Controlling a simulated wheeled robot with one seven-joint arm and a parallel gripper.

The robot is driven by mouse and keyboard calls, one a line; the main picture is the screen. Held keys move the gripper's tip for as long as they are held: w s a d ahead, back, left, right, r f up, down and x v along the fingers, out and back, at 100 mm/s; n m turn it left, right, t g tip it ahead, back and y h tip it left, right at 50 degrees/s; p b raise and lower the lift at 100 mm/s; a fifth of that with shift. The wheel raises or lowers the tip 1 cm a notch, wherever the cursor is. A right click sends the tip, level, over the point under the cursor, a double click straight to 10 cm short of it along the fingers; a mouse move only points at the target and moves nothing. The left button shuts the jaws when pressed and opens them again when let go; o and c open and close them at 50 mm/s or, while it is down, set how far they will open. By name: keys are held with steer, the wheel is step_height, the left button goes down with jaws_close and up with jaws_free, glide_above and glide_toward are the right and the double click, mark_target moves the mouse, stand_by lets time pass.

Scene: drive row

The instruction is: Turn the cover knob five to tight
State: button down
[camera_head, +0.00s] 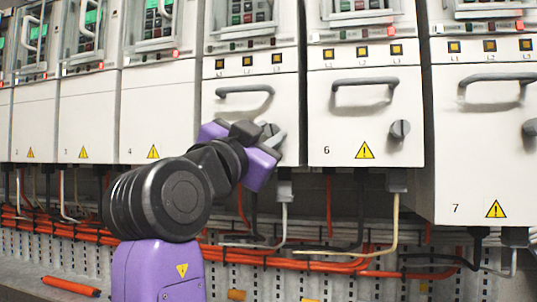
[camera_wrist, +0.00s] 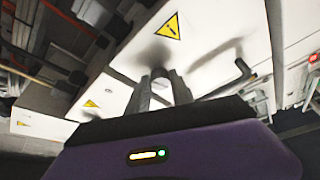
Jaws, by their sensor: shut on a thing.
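My gripper (camera_head: 264,140) reaches up to the lower right of the cover between covers four and six. Its fingers are shut on the grey cover knob five (camera_head: 269,129), which they and the purple wrist partly hide. In the wrist view both fingertips (camera_wrist: 160,92) stand either side of the knob (camera_wrist: 159,73), against the white cover (camera_head: 225,110). The knob's pointing and how tight it sits cannot be told.
The cover's grey handle (camera_head: 245,90) is above the gripper and shows in the wrist view (camera_wrist: 235,78). Cover six (camera_head: 350,125), with its own knob (camera_head: 400,129), stands close on the right. Orange cables (camera_head: 330,264) run below the row.

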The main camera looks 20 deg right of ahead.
steer(key=shift+a+r+m+g+b, duration=0.1)
steer(key=shift+m+g+b, duration=0.45)
steer(key=shift+m, duration=0.95)
steer(key=shift+g+h, duration=0.25)
steer(key=shift+h, duration=0.05)
steer(key=c, duration=1.1)
jaws_free()
steer(key=shift+c, duration=0.2)
steer(key=v, duration=0.7)
steer(key=shift+s+a, duration=0.2)
steer(key=shift+a, duration=0.1)
